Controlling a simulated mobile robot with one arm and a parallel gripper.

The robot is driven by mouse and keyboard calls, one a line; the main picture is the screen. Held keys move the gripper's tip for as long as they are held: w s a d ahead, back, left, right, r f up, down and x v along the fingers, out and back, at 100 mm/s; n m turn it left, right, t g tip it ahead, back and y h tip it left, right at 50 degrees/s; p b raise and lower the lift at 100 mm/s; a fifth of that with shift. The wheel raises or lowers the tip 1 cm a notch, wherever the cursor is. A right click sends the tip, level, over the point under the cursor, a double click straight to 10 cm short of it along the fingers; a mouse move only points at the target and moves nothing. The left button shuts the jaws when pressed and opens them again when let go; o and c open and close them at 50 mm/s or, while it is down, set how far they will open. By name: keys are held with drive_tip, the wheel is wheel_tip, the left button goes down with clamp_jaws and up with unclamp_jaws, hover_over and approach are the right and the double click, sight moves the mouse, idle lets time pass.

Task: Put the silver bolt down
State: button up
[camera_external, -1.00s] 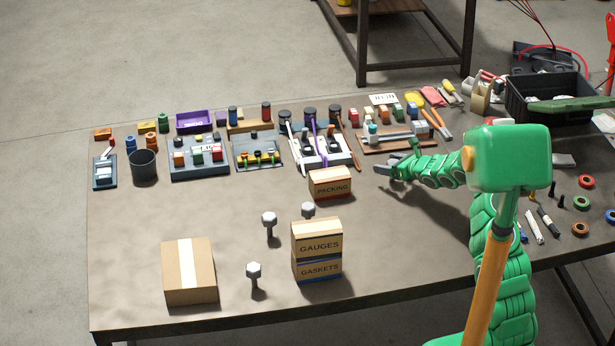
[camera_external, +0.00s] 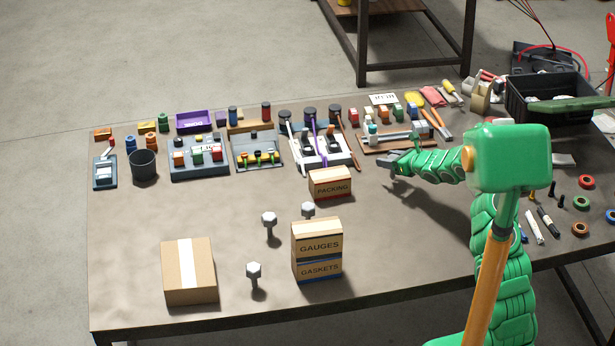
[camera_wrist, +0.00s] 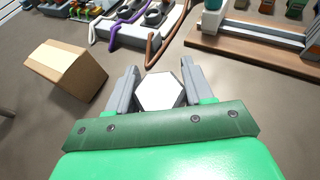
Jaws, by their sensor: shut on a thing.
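The silver bolt (camera_wrist: 160,91) shows in the wrist view as a pale hexagonal head between the two grey fingers of my gripper (camera_wrist: 159,82). My gripper is shut on it. The bolt's shank is hidden below the head, and I cannot tell whether its lower end touches the table. In the external view my gripper (camera_external: 393,165) is over the table, just right of the PACKING box; the held bolt cannot be made out there. Other silver bolts stand head up on the table: one left of centre (camera_external: 269,219), one nearer the front (camera_external: 253,270), one behind the GAUGES box (camera_external: 308,209).
The PACKING box (camera_external: 330,184) is close on the left of my gripper. The GAUGES box (camera_external: 317,240) sits on the GASKETS box (camera_external: 319,270). A wooden board with a clamp-like tool (camera_external: 398,138) lies behind my gripper. The table right of the stacked boxes is clear.

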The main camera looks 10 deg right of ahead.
drive_tip(key=s+r, duration=1.1)
drive_tip(key=s, duration=0.3)
drive_tip(key=shift+d, duration=0.4)
drive_tip(key=shift+a, duration=0.1)
